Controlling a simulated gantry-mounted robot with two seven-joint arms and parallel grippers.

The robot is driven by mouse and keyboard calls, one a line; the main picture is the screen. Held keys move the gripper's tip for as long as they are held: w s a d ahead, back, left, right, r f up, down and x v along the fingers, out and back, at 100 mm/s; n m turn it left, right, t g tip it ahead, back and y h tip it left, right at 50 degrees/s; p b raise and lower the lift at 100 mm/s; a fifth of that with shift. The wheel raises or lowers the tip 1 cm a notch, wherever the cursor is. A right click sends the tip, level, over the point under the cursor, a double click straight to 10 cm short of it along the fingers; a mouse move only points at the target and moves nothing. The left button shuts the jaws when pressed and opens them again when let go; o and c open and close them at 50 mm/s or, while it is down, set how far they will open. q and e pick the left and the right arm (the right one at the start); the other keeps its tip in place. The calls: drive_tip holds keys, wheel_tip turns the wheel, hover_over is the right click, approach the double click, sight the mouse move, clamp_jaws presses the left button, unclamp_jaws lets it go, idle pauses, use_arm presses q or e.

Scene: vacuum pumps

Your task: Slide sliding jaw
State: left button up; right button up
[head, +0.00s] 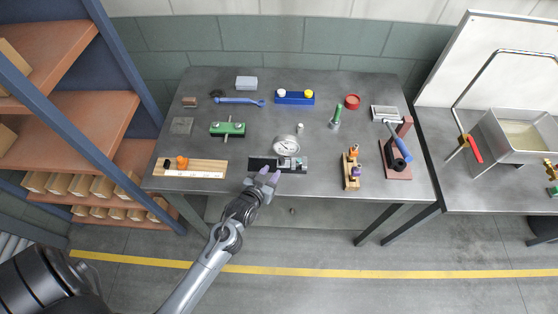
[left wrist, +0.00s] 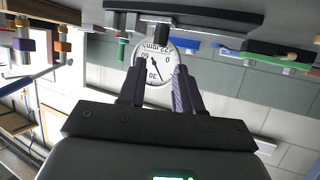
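A dark flat fixture (head: 262,163) lies near the table's front edge, with small jaw-like blocks (head: 284,162) on top; which one slides I cannot tell. The base also shows, upside down, at the top of the left wrist view (left wrist: 215,19), with a small black block (left wrist: 162,33) on it. A round dial gauge (head: 287,144) stands just behind it; its white face fills the gap between my fingers in the left wrist view (left wrist: 155,66). My left gripper (head: 269,176) is at the fixture's front edge, fingers apart with nothing visibly held. My right gripper is not in view.
A wooden board with an orange knob (head: 182,162) lies to the left. A green clamp (head: 227,129) is behind left. A wooden stand with a purple part (head: 352,184) and a press with a blue handle (head: 404,142) stand to the right.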

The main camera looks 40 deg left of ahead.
sight(281, 160)
use_arm(q)
drive_tip(key=x, duration=0.7)
drive_tip(key=shift+w+a+f, duration=0.15)
drive_tip(key=shift+w, duration=0.2)
clamp_jaws()
